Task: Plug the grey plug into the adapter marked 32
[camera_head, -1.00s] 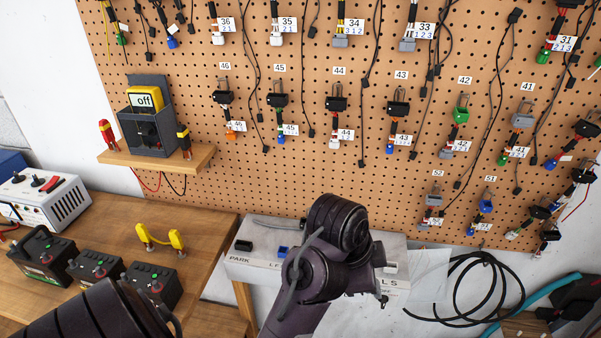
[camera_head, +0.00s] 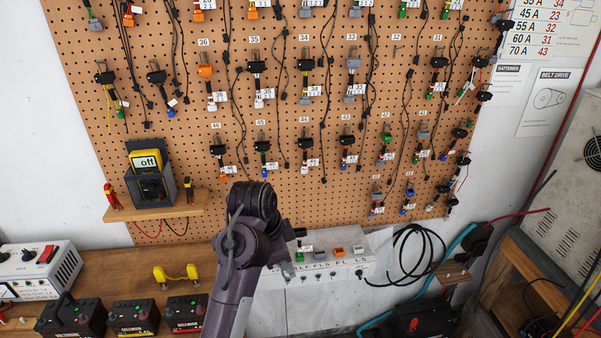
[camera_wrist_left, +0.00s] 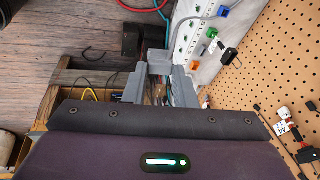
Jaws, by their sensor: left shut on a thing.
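In the left wrist view, my left gripper (camera_wrist_left: 159,72) is shut on a grey block, which looks like the grey plug (camera_wrist_left: 159,58); a grey cable runs off near it. In the head view, my left arm's dark wrist stands in front of the bench strip and hides most of the gripper and the plug. The number 32 (camera_head: 397,37) shows on the pegboard with no clear adapter directly under it. A black connector (camera_head: 299,232) with a white tag stands at the strip; I cannot read its number. My right gripper is not in view.
The white labelled strip (camera_head: 345,267) carries several coloured connectors, among them an orange one (camera_head: 338,252). The pegboard (camera_head: 300,190) behind holds many hanging adapters and cables. A black cable coil (camera_head: 418,250) hangs to the right. Batteries and a yellow-handled item stand at the left.

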